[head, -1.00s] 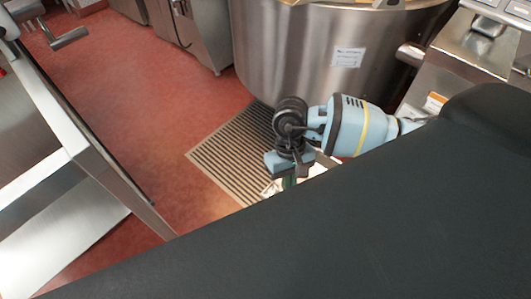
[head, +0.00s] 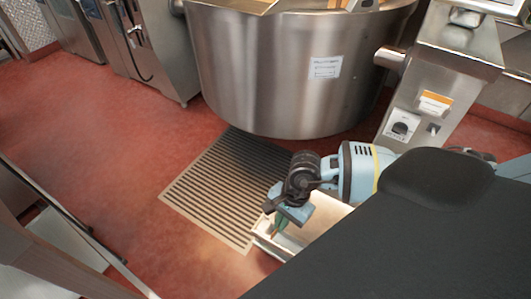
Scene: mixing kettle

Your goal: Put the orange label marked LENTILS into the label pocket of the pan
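The large steel kettle (head: 255,75) stands at the top centre, with a white printed label (head: 325,67) on its wall. A card with an orange top band (head: 435,102) is on the steel column right of the kettle; its print is too small to read. My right gripper (head: 279,228) points down in front of the floor grate, well apart from the kettle and the card. Something green shows at its fingertips, but I cannot tell whether it is a held thing or part of the gripper. My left gripper is out of view.
A pale, open box-like thing (head: 317,228) lies under my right gripper, partly hidden. A floor grate (head: 222,185) lies before the kettle. Steel cabinets (head: 150,40) stand at the upper left, and a steel table edge (head: 75,230) at the lower left. Red floor (head: 90,130) between is clear.

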